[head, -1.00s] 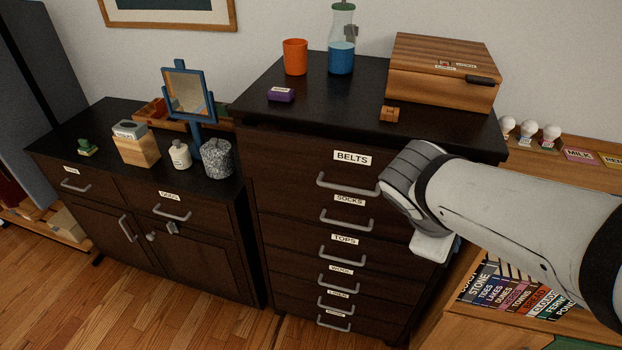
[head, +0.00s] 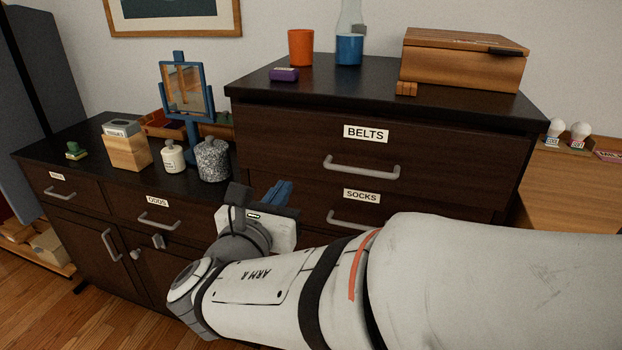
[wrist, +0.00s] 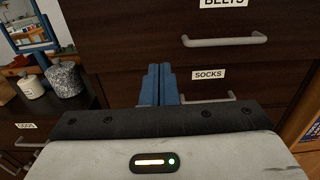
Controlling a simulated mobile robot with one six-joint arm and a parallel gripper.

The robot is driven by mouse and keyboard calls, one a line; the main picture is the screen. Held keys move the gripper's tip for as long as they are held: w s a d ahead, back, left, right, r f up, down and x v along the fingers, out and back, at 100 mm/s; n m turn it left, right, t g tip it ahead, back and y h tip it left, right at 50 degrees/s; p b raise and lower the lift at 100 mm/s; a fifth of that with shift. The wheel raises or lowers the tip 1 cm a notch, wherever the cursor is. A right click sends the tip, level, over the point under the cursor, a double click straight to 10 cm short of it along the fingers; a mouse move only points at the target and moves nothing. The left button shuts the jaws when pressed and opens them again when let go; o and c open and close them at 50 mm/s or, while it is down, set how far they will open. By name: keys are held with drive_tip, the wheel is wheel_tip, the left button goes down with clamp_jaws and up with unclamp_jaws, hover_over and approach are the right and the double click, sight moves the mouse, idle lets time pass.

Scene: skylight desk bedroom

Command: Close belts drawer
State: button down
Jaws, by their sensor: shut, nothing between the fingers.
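The belts drawer (head: 290,140) is the top drawer of the tall dark chest, with a white BELTS label and a grey bar handle (head: 362,168). Its front seems to stand slightly proud under the chest top; how far is hard to tell. In the wrist view, the belts handle (wrist: 225,40) is above and right of my fingers. My gripper (head: 282,192) has blue fingers, shut and empty, in front of the chest's left part, below the belts label. In the wrist view the fingers (wrist: 160,84) point toward the chest, left of the SOCKS label. Contact cannot be seen.
The socks drawer (head: 300,198) is directly below; my arm hides the lower drawers. On the chest top stand an orange cup (head: 301,47), a bottle with blue liquid (head: 349,48), a purple box (head: 284,74) and a wooden box (head: 465,62). A low cabinet (head: 85,205) stands left.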

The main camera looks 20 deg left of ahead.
sight(309, 154)
drive_tip(key=w, duration=0.4)
drive_tip(key=w+b, duration=0.1)
drive_tip(key=w, duration=0.6)
drive_tip(key=shift+w+d+b, duration=0.25)
drive_tip(key=shift+w+b, duration=0.05)
